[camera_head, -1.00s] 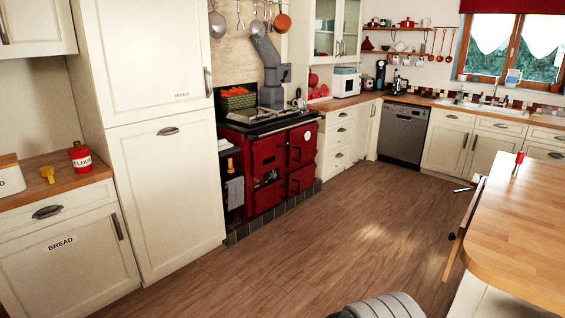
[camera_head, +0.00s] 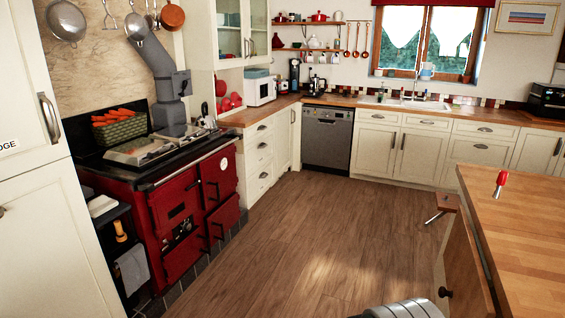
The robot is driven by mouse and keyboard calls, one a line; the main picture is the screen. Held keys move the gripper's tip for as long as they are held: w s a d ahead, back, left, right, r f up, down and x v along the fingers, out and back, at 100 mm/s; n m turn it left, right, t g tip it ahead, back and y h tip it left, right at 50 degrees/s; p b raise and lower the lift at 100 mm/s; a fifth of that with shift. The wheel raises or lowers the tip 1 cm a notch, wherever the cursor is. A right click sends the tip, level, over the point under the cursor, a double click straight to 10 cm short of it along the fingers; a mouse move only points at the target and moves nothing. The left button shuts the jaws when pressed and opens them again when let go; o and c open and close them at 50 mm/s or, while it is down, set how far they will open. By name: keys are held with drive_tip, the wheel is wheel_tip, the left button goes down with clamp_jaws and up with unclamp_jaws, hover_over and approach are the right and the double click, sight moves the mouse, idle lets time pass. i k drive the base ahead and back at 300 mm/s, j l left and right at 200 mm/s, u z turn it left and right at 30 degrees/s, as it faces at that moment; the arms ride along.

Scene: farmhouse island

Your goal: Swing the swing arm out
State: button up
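The wooden island (camera_head: 535,215) stands at the right. A small reddish wooden piece (camera_head: 447,202) with a thin metal rod (camera_head: 435,217) juts out from its far left side. This may be the swing arm, but I cannot tell for certain. A brown wooden panel (camera_head: 466,262) with a dark round knob (camera_head: 445,292) is on the island's near left side, below the top. A grey ribbed rounded part (camera_head: 405,309) at the bottom edge looks like part of my arm. My gripper is not in view, so I see no contact with the island.
A red range cooker (camera_head: 185,205) and a tall cream cabinet (camera_head: 50,240) line the left. A dishwasher (camera_head: 328,138) and cream counters run along the back. The wooden floor (camera_head: 320,225) between is clear.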

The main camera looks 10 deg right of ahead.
sight(433, 220)
drive_tip(key=i+z, duration=0.3)
drive_tip(key=i, duration=0.25)
drive_tip(key=i+j+z, duration=0.1)
drive_tip(key=i+z, duration=0.15)
drive_tip(key=i, duration=0.25)
drive_tip(key=i+j+z, duration=0.3)
drive_tip(key=i, duration=0.25)
drive_tip(key=i+l+z, duration=0.15)
drive_tip(key=i+z, duration=0.9)
drive_tip(key=z, duration=0.2)
drive_tip(key=i+j+z, duration=0.2)
drive_tip(key=i+j, duration=0.15)
